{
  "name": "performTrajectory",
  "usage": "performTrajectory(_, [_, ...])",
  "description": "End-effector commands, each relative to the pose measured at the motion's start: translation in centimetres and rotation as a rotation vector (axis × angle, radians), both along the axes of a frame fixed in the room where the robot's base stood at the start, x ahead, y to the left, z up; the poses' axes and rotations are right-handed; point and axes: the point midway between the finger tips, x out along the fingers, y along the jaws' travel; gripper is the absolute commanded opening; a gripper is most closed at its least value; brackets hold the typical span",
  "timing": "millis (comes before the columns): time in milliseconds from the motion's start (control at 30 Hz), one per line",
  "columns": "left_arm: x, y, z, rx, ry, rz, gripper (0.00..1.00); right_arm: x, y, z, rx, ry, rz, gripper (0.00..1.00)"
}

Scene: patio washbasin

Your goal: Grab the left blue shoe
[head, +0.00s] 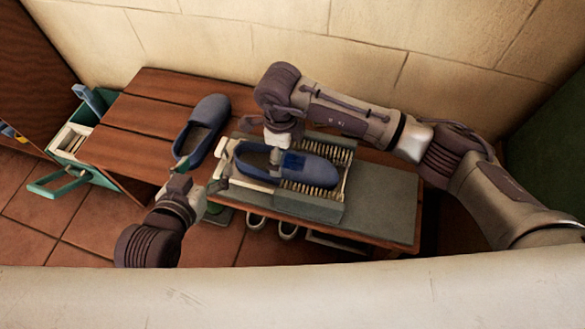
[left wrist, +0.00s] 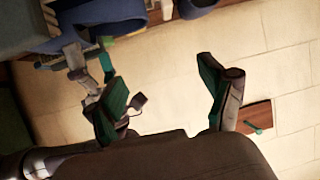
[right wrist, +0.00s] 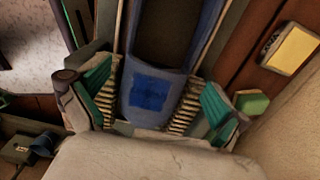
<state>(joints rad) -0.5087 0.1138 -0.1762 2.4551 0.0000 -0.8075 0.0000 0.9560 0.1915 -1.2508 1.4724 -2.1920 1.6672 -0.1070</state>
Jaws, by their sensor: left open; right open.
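The left blue shoe (head: 211,108) lies on the wooden slats, its opening toward the front edge. A second blue shoe (head: 318,171) sits in a brush-lined holder (head: 322,210) to its right; its darker blue patch shows in the right wrist view (right wrist: 150,95). My left gripper (head: 203,184) is open and empty, just in front of the left shoe's heel end. It also shows open in the left wrist view (left wrist: 165,90), with parts of blue shoes at the top. My right gripper (head: 284,140) is open above the second shoe, its fingers either side of that shoe in the right wrist view (right wrist: 155,95).
A teal crate (head: 62,185) stands left of the wooden bench (head: 150,112). A grey mat (head: 385,200) covers the bench's right part. A tiled wall (head: 230,45) rises close behind.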

Motion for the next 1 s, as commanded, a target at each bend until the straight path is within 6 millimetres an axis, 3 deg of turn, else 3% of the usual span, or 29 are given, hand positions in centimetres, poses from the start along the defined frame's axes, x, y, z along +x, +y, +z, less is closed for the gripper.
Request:
performTrajectory(300, [2.1,-1.3,4.4,-0.068,-0.279,-0.018,0.81,-0.3,-0.8,-4.1,0.0,0.003,-0.002,1.0])
performTrajectory(667, [2.4,-1.5,5.6,-0.083,-0.339,-0.022,0.81,-0.2,-0.8,-4.7,0.001,0.0,-0.001,1.0])
performTrajectory(1000, [2.4,-1.5,5.6,-0.082,-0.338,-0.021,0.81,-0.2,-0.8,-4.7,0.0,0.0,-0.002,0.45])
